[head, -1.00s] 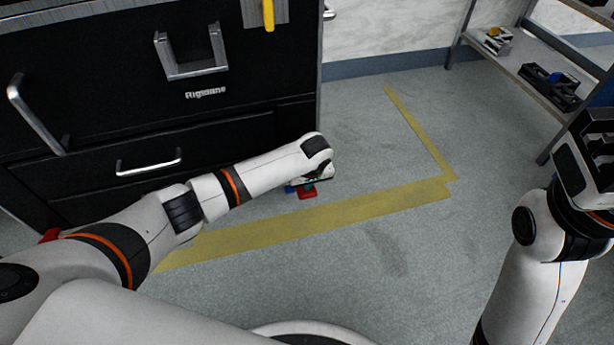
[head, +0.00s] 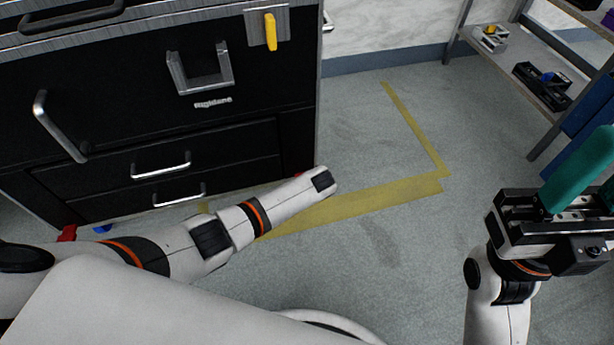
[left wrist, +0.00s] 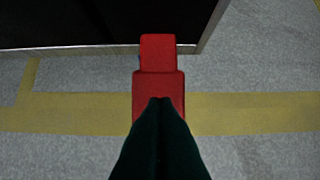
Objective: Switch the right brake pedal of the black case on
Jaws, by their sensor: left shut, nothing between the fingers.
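The black case (head: 130,90) stands at the upper left in the head view. Its right brake pedal (left wrist: 158,88) is red and fills the middle of the left wrist view, below the case's lower edge. In the head view only a sliver of red (head: 299,174) shows above my left wrist. My left gripper (left wrist: 160,103) has dark green fingers, shut and empty, overlapping the lower part of the pedal; I cannot tell whether they touch it. My left arm hides these fingers in the head view. My right gripper (head: 585,170) has teal fingers, raised at the right, away from the case.
Another red pedal (head: 67,233) and a blue piece (head: 103,228) show at the case's left foot. Yellow tape (head: 370,203) marks the grey floor. A shelf (head: 520,75) with small items stands at the upper right. The floor between is clear.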

